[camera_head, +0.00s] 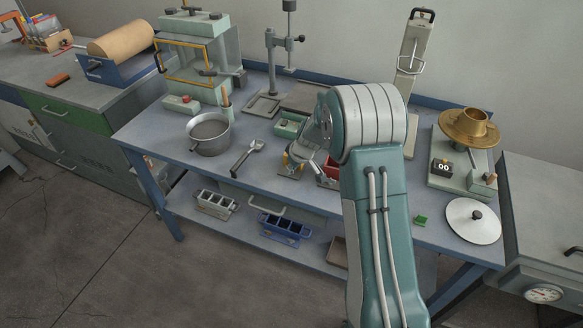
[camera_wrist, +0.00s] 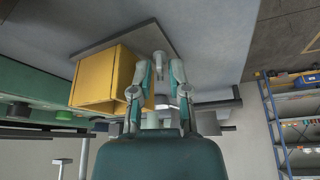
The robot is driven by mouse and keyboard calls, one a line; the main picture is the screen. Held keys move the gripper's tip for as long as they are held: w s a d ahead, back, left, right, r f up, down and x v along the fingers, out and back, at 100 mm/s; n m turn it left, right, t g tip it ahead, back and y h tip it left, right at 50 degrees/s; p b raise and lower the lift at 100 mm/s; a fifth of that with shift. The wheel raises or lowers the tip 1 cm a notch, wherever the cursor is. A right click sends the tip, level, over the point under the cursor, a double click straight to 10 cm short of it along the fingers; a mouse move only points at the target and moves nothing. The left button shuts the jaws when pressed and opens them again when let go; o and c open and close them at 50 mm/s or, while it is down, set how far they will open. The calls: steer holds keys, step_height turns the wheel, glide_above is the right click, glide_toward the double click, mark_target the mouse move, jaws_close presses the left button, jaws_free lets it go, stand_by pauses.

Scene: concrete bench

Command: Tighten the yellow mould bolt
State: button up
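The yellow mould (camera_wrist: 92,82) is a hollow box on a grey base plate in the wrist view, left of my fingers. In the head view the yellow mould (camera_head: 285,158) shows only as a small patch near the bench's front, mostly hidden by my gripper (camera_head: 299,158). In the wrist view a short grey cylinder (camera_wrist: 160,64), seemingly the bolt, stands beside the mould. My gripper (camera_wrist: 160,74) is open, with one fingertip on each side of this cylinder and small gaps visible. Whether the fingers touch it at depth, I cannot tell.
A green tray (camera_head: 288,126) stands behind my gripper, and a red tray (camera_head: 329,171) is close to its right. A metal pot (camera_head: 209,138) and a scoop (camera_head: 246,158) lie to the left. A scale with a brass pan (camera_head: 468,126) stands at the right.

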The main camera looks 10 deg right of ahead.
jaws_close()
steer(key=shift+m, duration=0.3)
steer(key=m, duration=0.1)
steer(key=m+h, duration=0.1)
steer(key=m, duration=0.2)
steer(key=shift+a+t+h, duration=0.25)
steer(key=shift+t+h, duration=0.15)
steer(key=m, duration=0.2)
steer(key=m+h, duration=0.1)
steer(key=m, duration=0.1)
steer(key=shift+a+h, duration=0.2)
steer(key=shift+h, duration=0.1)
steer(key=m+h, duration=0.1)
steer(key=m, duration=0.4)
steer(key=shift+w+a+g+h, duration=0.1)
steer(key=shift+a+g+h, duration=0.1)
steer(key=shift+g+h, duration=0.2)
steer(key=m, duration=0.3)
steer(key=m+g+h, duration=0.1)
steer(key=m, duration=0.1)
steer(key=shift+w+a+m+g, duration=0.15)
steer(key=shift+m+g, duration=0.15)
steer(key=shift+m, duration=0.1)
